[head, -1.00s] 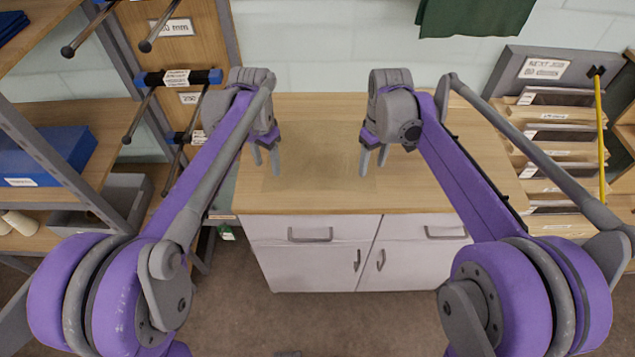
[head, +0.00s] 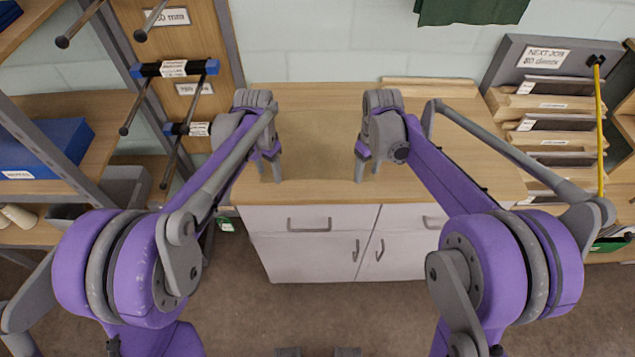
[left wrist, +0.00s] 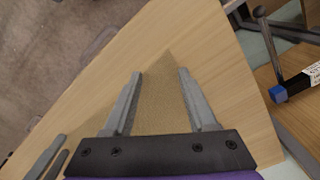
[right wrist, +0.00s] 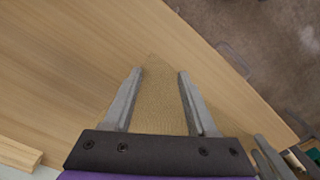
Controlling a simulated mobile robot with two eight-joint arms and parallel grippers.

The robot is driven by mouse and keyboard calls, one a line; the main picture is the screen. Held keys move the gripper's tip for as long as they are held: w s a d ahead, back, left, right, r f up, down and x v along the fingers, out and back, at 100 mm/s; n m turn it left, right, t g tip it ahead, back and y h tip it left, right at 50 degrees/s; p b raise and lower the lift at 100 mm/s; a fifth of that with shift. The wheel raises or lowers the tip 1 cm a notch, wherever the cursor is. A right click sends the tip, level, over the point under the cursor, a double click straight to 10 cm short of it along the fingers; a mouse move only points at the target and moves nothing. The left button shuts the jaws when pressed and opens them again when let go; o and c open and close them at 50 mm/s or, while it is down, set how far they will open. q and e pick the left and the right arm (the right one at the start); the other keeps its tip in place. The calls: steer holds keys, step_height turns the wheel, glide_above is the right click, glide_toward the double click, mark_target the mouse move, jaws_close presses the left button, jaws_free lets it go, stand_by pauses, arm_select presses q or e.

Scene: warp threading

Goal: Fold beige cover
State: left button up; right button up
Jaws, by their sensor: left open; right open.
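The beige cover (head: 317,150) lies flat on the wooden worktop, close to it in colour, so its edges are faint in the head view. Its woven tan surface shows between the fingers in the left wrist view (left wrist: 160,110) and the right wrist view (right wrist: 160,105). My left gripper (head: 269,179) is open and empty at the cover's left side, near the worktop's front edge. My right gripper (head: 367,178) is open and empty at its right side. Both point down over the cover. I cannot tell whether the fingertips touch it.
The worktop (head: 440,185) has white drawers and doors below. A pale wooden strip (head: 430,88) lies along its back.

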arm_select(q)
steer(key=shift+s, duration=0.15)
steer(key=shift+c, duration=1.2)
arm_select(e)
steer(key=shift+s, duration=0.15)
steer(key=shift+c, duration=1.2)
arm_select(q)
jaws_close()
arm_select(e)
jaws_close()
